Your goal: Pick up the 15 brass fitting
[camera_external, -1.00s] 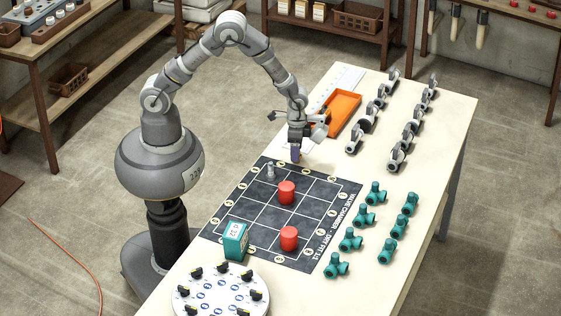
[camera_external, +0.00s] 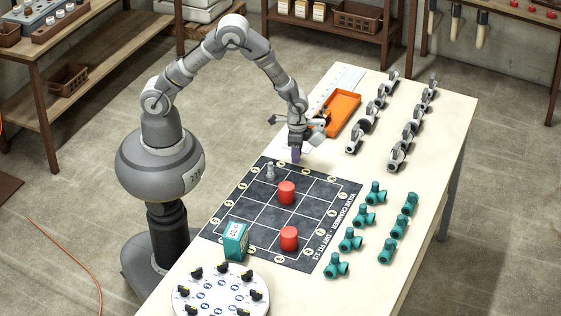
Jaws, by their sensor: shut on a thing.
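My gripper (camera_external: 296,155) points down just beyond the far edge of the dark grid mat (camera_external: 262,214). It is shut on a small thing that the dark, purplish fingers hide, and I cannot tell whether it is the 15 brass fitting. No brass-coloured fitting shows clearly elsewhere. A small grey upright piece (camera_external: 270,172) stands on the mat near its far left corner, left of and nearer than my gripper.
Two red cylinders (camera_external: 287,193) and a teal box (camera_external: 235,240) stand on the mat. An orange tray (camera_external: 345,108) lies behind my gripper. Teal valves (camera_external: 351,240) and grey-black fittings (camera_external: 398,158) fill the right side. A round white dial plate (camera_external: 220,292) is in front.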

